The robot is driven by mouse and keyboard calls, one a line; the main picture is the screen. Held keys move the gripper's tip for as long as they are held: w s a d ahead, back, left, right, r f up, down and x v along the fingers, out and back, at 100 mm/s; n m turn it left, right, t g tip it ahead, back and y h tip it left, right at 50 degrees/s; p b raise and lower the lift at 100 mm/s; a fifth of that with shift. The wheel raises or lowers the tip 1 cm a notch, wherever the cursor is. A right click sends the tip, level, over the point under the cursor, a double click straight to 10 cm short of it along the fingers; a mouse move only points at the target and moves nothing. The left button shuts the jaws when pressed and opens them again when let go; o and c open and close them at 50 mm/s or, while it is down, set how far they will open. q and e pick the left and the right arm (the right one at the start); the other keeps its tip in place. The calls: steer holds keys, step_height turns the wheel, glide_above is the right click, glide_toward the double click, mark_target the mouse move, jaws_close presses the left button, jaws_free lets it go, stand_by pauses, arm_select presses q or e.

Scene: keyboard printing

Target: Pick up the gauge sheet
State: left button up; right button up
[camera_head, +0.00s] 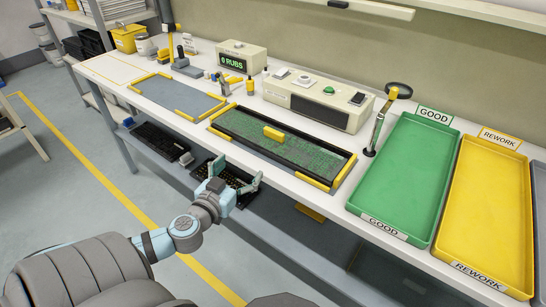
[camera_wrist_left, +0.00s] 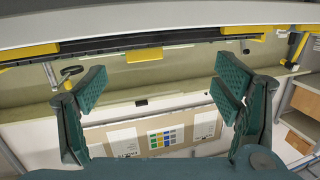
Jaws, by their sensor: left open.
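No sheet is clearly marked as the gauge sheet, and I cannot tell which thing it is. A green patterned sheet (camera_head: 280,139) lies inside a black frame (camera_head: 318,172) with yellow corners on the bench, with a yellow block (camera_head: 273,133) on top of it. My left gripper (camera_head: 235,174) is open and empty, in front of the bench's front edge and apart from the frame. In the left wrist view my left gripper (camera_wrist_left: 160,88) has its fingers wide apart with nothing between them. My right gripper is not in view.
A green GOOD tray (camera_head: 397,182) and a yellow REWORK tray (camera_head: 487,214) stand at the right. A grey mat (camera_head: 178,96) with yellow corners lies at the left. A beige machine (camera_head: 318,99) stands behind the frame. Dark keyboard-like trays (camera_head: 160,140) sit on the lower shelf.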

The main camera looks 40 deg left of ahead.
mark_target(273, 133)
arm_select(q)
steer(key=shift+t, duration=0.5)
steer(key=w+r, duration=0.1)
steer(key=w, duration=0.8)
steer(key=w+r, duration=0.1)
steer(key=w, duration=0.3)
steer(key=shift+w+a+r, duration=0.3)
steer(key=shift+w, duration=0.1)
steer(key=shift+w+f+h, duration=0.15)
steer(key=shift+w+h, duration=0.15)
steer(key=shift+w, duration=0.05)
steer(key=shift+s, duration=0.1)
steer(key=c, duration=1.5)
step_height(273, 133, up, 20)
steer(key=p, duration=0.6)
steer(key=shift+p, duration=0.35)
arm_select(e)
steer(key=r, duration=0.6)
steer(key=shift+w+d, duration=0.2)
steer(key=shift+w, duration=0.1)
